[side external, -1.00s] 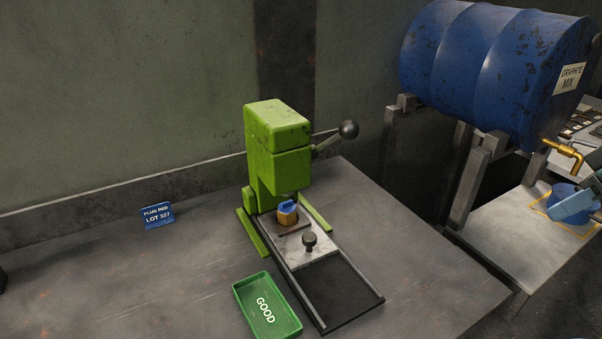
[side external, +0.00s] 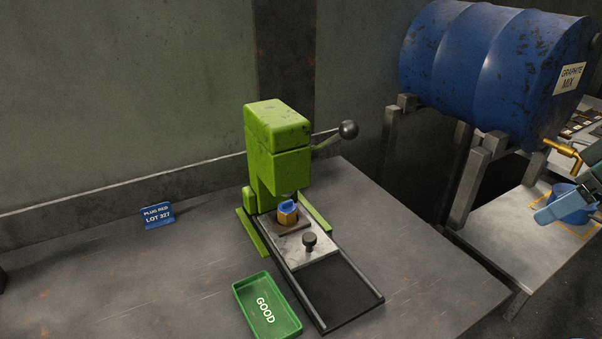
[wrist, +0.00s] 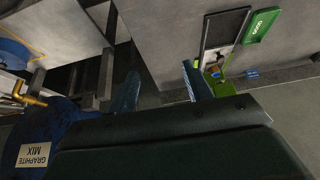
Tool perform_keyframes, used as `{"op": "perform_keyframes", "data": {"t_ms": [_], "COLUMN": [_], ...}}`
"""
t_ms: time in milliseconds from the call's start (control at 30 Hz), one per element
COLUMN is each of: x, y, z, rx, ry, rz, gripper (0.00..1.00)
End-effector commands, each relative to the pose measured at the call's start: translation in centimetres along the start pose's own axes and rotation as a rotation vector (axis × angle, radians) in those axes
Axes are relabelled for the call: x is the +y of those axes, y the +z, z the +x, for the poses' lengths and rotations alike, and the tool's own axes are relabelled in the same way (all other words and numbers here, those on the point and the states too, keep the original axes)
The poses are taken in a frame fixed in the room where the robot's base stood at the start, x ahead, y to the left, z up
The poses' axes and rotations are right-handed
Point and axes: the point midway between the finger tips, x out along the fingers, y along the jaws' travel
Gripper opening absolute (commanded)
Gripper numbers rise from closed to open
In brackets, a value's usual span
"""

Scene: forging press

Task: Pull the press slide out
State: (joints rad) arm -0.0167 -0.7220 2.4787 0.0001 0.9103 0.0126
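The green press (side external: 278,150) stands on the bench. Its grey slide plate (side external: 318,252) lies on dark rails, with a black knob (side external: 310,240) on top. An orange-brown part with a blue top (side external: 287,213) sits on the slide's inner end, by the press head. In the wrist view the press (wrist: 226,86) and slide (wrist: 213,58) show small, upper right. My gripper (side external: 566,200) is at the right edge, above the side stand, well away from the press. Its two fingers stand apart in the wrist view (wrist: 160,72), with nothing between them.
A green GOOD tray (side external: 250,287) lies left of the rails. The press lever (side external: 347,130) sticks out right. A blue sign (side external: 157,215) stands behind left. A blue GRAPHITE MIX drum (side external: 490,65) with a brass tap (side external: 562,149) is at right, above a blue round container (side external: 562,191).

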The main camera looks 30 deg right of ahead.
Motion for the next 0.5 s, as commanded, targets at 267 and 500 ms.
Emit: {"op": "perform_keyframes", "data": {"t_ms": [267, 500], "x": [-1.9, -4.9], "y": [-2.8, -5.9], "z": [0.5, 1.6], "rx": [-0.099, -0.216], "ry": [-0.032, -0.052], "rz": [-0.016, -0.037], "gripper": [0.5, 0.5]}}
